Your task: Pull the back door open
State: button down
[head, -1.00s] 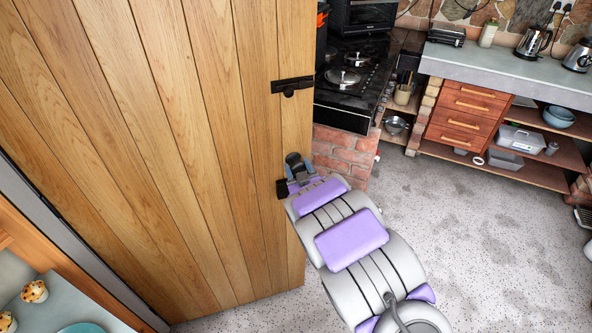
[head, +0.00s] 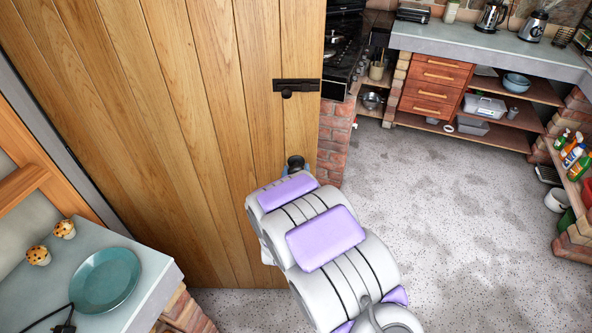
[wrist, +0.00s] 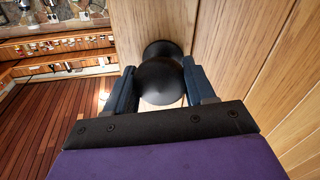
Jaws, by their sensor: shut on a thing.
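The back door (head: 200,130) is a tall panel of vertical wooden planks filling the left and middle of the head view. It stands ajar, with the kitchen showing past its right edge. A black latch (head: 297,86) is fixed near that edge. Below it is a round dark knob (head: 295,162), mostly hidden behind my arm. In the wrist view the black knob (wrist: 160,80) sits between the two blue fingers of my gripper (wrist: 155,90), which is shut on it. The door surface (wrist: 225,50) shows behind the knob.
A counter (head: 150,262) with a teal plate (head: 105,280) and two muffins stands at the lower left, close to the door. A brick plinth (head: 332,145) is just past the door's edge. Speckled floor (head: 450,220) is clear to the right.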

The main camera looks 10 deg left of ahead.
jog(key=shift+s+a+r, duration=0.15)
jog(key=shift+s+r, duration=0.1)
jog(key=shift+r, duration=0.1)
jog(key=c, duration=0.8)
grip_release()
jog(key=shift+o, duration=1.4)
jog(key=shift+s+a, duration=0.1)
jog(key=shift+s, duration=0.05)
jog(key=shift+o, duration=0.5)
jog(key=shift+f, duration=0.2)
